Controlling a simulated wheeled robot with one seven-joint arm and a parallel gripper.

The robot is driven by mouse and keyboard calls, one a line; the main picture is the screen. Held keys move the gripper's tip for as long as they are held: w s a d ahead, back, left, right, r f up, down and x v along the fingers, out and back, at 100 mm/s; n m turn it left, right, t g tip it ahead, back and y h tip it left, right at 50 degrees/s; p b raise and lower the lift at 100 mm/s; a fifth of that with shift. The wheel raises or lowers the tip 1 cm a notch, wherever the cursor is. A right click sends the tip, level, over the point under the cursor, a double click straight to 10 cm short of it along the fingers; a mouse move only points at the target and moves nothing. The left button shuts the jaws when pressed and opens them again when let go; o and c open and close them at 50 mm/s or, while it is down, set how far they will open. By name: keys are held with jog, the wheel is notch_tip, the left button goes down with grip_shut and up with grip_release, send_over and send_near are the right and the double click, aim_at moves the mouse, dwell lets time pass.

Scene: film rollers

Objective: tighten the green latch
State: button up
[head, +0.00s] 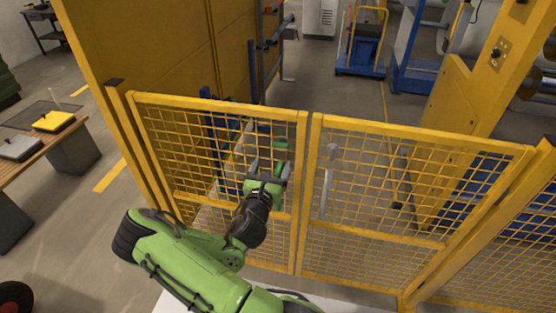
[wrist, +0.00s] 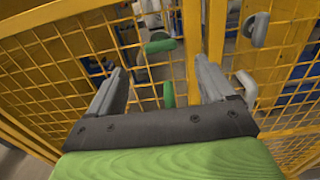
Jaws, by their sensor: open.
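The green latch (head: 279,143) is on the left panel of the yellow mesh gate, near the middle post. In the wrist view a green bar (wrist: 160,46) lies nearly level, with a second upright green piece (wrist: 168,94) below it. I cannot tell whether the two are one part. My gripper (head: 269,168) is in front of the left panel, just below the upper green piece. In the wrist view my gripper (wrist: 160,78) is open, and the green pieces show between and beyond its fingers. Contact cannot be judged.
The right gate panel (head: 420,135) carries a grey curved handle (head: 326,185) close to the middle posts. A tall yellow wall (head: 160,50) stands behind on the left. A wooden table (head: 35,140) with yellow and grey boxes is at the far left. Blue carts stand beyond the gate.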

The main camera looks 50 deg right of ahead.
aim_at(279, 146)
jog(key=p+x, duration=0.3)
jog(key=x, duration=0.4)
jog(key=shift+d+r+p, duration=0.15)
jog(key=shift+r+p, duration=0.05)
jog(key=shift+p, duration=0.15)
jog(key=shift+w+d+f, duration=0.1)
jog(key=shift+w+d, duration=0.1)
jog(key=shift+d, duration=0.15)
jog(key=c, duration=1.1)
jog(key=shift+o, duration=0.2)
jog(key=shift+f, duration=0.1)
